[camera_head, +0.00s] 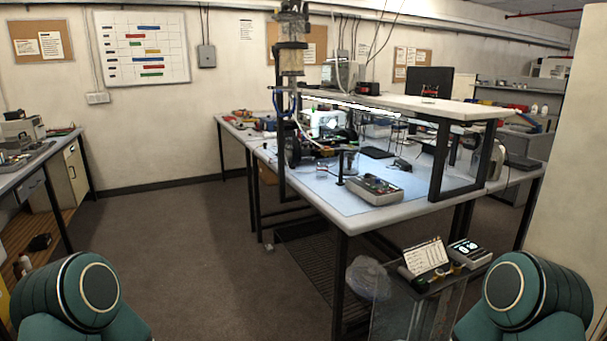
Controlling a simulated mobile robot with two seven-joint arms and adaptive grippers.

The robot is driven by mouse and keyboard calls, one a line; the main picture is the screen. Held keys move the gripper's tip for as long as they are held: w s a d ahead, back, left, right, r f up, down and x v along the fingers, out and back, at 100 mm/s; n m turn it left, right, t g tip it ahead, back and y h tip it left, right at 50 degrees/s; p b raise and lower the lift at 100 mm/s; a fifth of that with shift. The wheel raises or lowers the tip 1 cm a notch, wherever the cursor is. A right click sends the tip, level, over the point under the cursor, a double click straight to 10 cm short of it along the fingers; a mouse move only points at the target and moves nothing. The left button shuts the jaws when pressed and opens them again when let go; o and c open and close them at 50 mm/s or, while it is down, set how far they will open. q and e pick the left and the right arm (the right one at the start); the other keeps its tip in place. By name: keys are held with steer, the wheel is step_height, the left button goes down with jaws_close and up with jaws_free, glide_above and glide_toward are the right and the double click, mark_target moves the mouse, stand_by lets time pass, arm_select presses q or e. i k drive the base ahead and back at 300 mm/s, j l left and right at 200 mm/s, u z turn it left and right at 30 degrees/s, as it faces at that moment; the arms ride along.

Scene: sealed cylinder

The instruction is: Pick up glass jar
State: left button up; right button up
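A small clear, upright vessel (351,162) that looks like a glass jar stands on the workbench (352,208), behind a grey instrument box (374,190). It is small in the picture and its rim and contents are hard to make out. The parts of my two arms that show are teal rounded links in the bottom left and bottom right corners. Neither gripper is in view. Both arms are far in front of the bench and apart from the vessel.
A raised shelf (440,104) on dark legs stands over the bench's right side. A low stand with a tilted panel (426,257) and a crumpled clear bag (369,278) are before the bench. Open floor (190,250) lies left; a side counter (40,160) is further left.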

mark_target(321, 168)
steer(key=i+j+u, duration=0.1)
steer(key=u, duration=0.3)
steer(key=i+u, duration=0.35)
steer(key=i, duration=4.35)
steer(key=i+j+z, duration=0.2)
steer(key=i, duration=0.4)
steer(key=i+z, duration=0.15)
steer(key=i, duration=0.45)
steer(key=j+z, duration=0.1)
steer(key=z, duration=3.1)
steer(key=k+l+z, duration=0.2)
steer(key=z, duration=0.3)
steer(key=k+l+z, duration=0.1)
steer(key=l+z, duration=0.35)
